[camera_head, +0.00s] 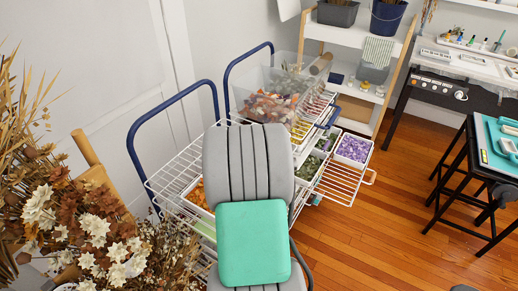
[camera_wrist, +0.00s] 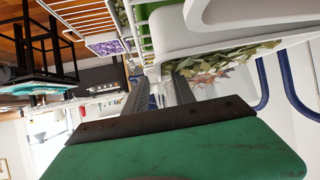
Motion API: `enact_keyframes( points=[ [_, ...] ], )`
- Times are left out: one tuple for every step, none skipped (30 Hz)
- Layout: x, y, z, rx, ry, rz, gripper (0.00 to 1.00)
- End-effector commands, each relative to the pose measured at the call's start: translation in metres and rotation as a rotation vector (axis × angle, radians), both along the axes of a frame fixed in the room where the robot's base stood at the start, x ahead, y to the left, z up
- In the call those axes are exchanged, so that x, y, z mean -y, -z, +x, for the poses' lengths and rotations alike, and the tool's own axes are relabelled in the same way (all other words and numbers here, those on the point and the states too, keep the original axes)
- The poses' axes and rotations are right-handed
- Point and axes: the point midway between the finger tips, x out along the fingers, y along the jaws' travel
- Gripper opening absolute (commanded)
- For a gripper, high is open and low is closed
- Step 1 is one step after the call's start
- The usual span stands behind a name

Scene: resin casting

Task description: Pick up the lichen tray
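In the head view, a white tray with green, mossy filling, likely the lichen tray (camera_head: 309,168), sits on the wire cart beside a tray of purple pieces (camera_head: 354,148). My grey and green arm covers the cart's middle and hides my gripper there. In the wrist view, my gripper (camera_wrist: 156,86) shows two dark fingers spread apart, with a gap and nothing clearly held between them. A white tray with pale green and brownish leafy filling (camera_wrist: 215,64) is close by at the right finger. I cannot tell whether that finger touches it, or whether this is the lichen tray.
The wire cart (camera_head: 344,186) has blue handles and several other trays. A clear bin of brown pieces (camera_head: 270,105) stands on top. Dried flowers (camera_head: 95,240) crowd the left. A black stool (camera_head: 470,200) stands right, with open wooden floor (camera_head: 370,240) between.

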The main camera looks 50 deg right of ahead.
Motion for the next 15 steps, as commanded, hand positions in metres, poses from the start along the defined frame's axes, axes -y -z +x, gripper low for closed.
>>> enact_keyframes(
  points=[
    [0.008,0.002,0.001,-0.001,0.002,0.002,0.31],
    [0.012,0.006,0.002,-0.002,0.003,0.002,0.31],
    [0.017,0.009,0.004,-0.002,0.001,0.001,0.31],
    [0.020,0.011,0.005,-0.002,0.001,0.001,0.31],
    [0.022,0.012,0.006,-0.002,0.001,0.001,0.31],
    [0.024,0.014,0.007,-0.001,0.001,0.002,0.31],
    [0.025,0.014,0.007,-0.001,0.001,0.001,0.31],
    [0.025,0.014,0.007,0.000,0.000,0.001,0.31],
    [0.025,0.014,0.007,0.000,0.000,0.000,0.31],
    [0.025,0.014,0.007,0.000,0.000,0.000,0.31],
    [0.025,0.014,0.007,0.000,0.000,0.000,0.31],
    [0.025,0.014,0.007,0.000,0.000,0.000,0.31],
    [0.025,0.014,0.007,0.000,0.000,0.000,0.30],
    [0.025,0.014,0.007,0.000,0.000,0.000,0.27],
    [0.025,0.014,0.007,0.000,0.000,0.000,0.24]
  ],
)
